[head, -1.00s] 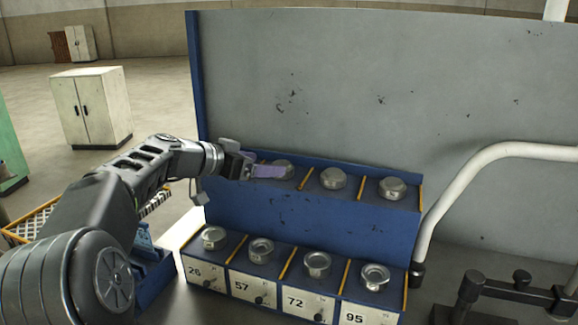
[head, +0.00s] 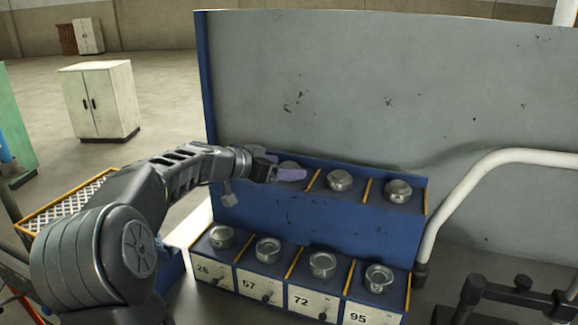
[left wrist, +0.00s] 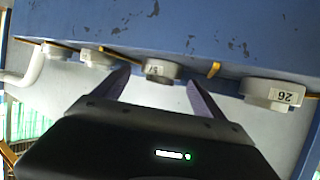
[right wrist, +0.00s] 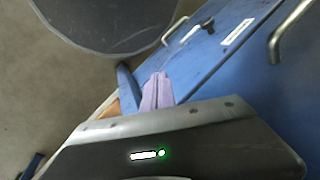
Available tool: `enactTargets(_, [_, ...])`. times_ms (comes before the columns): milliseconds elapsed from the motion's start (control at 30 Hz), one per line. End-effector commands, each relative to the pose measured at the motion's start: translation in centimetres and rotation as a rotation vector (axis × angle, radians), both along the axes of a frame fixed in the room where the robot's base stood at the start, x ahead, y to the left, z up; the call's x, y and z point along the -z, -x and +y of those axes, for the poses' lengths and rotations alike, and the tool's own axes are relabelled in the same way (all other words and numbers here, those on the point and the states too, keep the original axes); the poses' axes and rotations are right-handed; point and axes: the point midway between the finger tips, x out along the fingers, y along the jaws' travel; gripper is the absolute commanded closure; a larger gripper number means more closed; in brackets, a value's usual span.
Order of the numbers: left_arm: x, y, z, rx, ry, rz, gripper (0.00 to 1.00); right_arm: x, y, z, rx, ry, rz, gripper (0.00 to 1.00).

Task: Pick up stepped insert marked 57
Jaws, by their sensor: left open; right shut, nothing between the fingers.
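A round metal insert (head: 290,165) on the upper shelf is partly hidden by my left gripper (head: 290,167) in the head view. In the left wrist view this insert (left wrist: 161,69) shows between the tips of the open fingers (left wrist: 158,76), beyond them and not gripped; its small tag is hard to read. It stands beside an insert tagged 26 (left wrist: 275,94), which my arm hides in the head view. Two more inserts (head: 340,180) (head: 398,190) stand to the right. My right gripper (right wrist: 157,91) is shut and empty, seen only in the right wrist view.
Below, the front row has metal ring-shaped pieces over plates marked 26, 57 (head: 258,286), 72 and 95. Yellow dividers separate the places. A grey panel (head: 380,90) rises behind, and a white pipe (head: 450,205) stands at right. Blue fronts with handles (right wrist: 225,50) lie near my right gripper.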

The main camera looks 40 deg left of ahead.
Motion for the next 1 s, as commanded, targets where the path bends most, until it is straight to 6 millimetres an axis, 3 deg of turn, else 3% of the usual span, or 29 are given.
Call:
enactTargets(33, [-0.1,-0.7,-0.1,0.002,0.004,0.002,0.19,-1.1,0.1,0.0,0.0,0.002,0.003,1.0])
enactTargets(200, [0.8,-2.3,-0.3,0.0,0.001,0.0,0.19,-1.4,0.2,-0.1,0.001,0.004,0.006,1.0])
enactTargets(800, [0.9,-2.4,-0.3,0.0,0.0,0.0,0.19,-1.3,0.2,-0.1,0.001,0.003,0.005,1.0])
enactTargets(1000, [0.9,-2.4,-0.3,0.0,0.0,0.0,0.34,-1.3,0.2,-0.1,0.001,0.003,0.005,1.0])
